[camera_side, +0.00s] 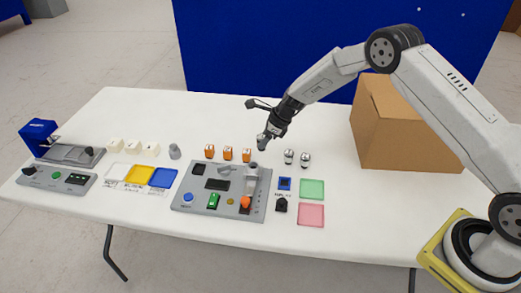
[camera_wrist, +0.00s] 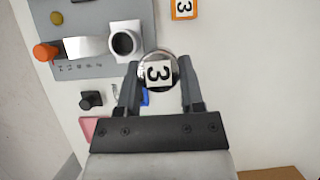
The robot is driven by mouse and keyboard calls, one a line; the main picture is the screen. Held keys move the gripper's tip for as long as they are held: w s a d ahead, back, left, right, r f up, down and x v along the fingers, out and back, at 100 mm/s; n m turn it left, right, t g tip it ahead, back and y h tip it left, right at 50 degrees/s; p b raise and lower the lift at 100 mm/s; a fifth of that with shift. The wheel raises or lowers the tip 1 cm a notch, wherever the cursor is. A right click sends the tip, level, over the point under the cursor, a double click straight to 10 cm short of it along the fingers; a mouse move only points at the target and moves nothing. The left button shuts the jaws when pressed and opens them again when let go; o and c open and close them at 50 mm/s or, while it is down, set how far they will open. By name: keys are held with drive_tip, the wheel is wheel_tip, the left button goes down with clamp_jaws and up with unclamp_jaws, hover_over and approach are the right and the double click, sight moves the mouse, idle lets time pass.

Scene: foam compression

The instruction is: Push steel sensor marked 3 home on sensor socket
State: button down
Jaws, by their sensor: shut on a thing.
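My gripper (camera_wrist: 159,86) is shut on the steel sensor marked 3 (camera_wrist: 158,70), a round metal piece with a white label on top, seen between the two fingers in the wrist view. In the side view my gripper (camera_side: 265,137) is above the table, behind the grey panel, with the sensor's lower end hard to make out.
Orange numbered blocks (camera_side: 228,153) stand behind the grey panel (camera_side: 188,188), which carries a grey ring (camera_wrist: 125,42). A cardboard box (camera_side: 400,125) stands right.

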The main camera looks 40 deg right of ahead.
drive_tip(key=s+a+r, duration=0.2)
drive_tip(key=a+r, duration=0.2)
drive_tip(key=a, duration=0.1)
drive_tip(key=shift+s+r, duration=0.15)
drive_tip(key=shift+r, duration=0.2)
drive_tip(key=shift+f, duration=0.15)
drive_tip(key=shift+f, duration=2.95)
drive_tip(key=shift+f, duration=1.3)
drive_tip(key=shift+c, duration=0.7)
unclamp_jaws()
drive_tip(key=shift+d+r, duration=0.1)
